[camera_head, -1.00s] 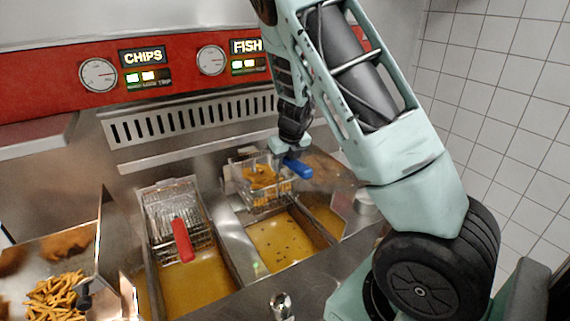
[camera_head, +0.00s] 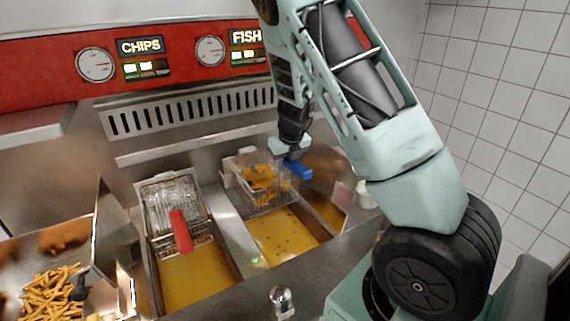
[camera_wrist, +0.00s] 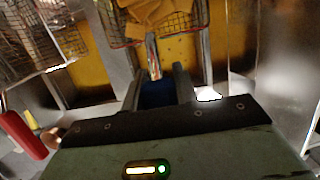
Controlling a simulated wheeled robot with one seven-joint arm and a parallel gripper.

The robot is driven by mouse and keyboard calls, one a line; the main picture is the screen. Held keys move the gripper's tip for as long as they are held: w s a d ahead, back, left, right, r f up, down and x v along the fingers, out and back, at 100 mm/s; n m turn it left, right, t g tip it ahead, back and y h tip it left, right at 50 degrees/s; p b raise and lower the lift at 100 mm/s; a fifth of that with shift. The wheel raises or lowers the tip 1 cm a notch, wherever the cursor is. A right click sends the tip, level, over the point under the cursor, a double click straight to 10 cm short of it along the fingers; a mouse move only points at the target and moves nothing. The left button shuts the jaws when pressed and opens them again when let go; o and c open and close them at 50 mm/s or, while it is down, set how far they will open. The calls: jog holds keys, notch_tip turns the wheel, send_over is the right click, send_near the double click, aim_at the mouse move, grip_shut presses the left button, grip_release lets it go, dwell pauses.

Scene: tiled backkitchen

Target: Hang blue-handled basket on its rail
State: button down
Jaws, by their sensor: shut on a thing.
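The blue-handled basket (camera_head: 262,182) is a wire basket holding golden fried pieces. It is at the back of the right-hand fryer vat, under the FISH sign, above the oil. My gripper (camera_head: 291,152) is shut on its blue handle (camera_head: 299,169), at the basket's right in the head view. In the wrist view, the fingers (camera_wrist: 158,84) close on both sides of the blue handle (camera_wrist: 157,95), with the basket (camera_wrist: 168,25) beyond. A metal rail (camera_head: 200,138) runs along the fryer back, behind the basket. Whether the basket touches it, I cannot tell.
A red-handled basket (camera_head: 172,205) is at the left vat; its handle also shows in the wrist view (camera_wrist: 22,135). A tray of chips (camera_head: 52,292) stands at the left front. A tiled wall (camera_head: 510,110) closes the right side.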

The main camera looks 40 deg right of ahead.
jog(key=shift+f+b, duration=0.45)
jog(key=shift+f, duration=0.25)
jog(key=c, duration=1)
grip_release()
jog(key=shift+f, duration=0.1)
jog(key=p+v, duration=0.1)
jog(key=v, duration=1.6)
jog(key=shift+s+r, duration=0.15)
jog(key=shift+r, duration=0.1)
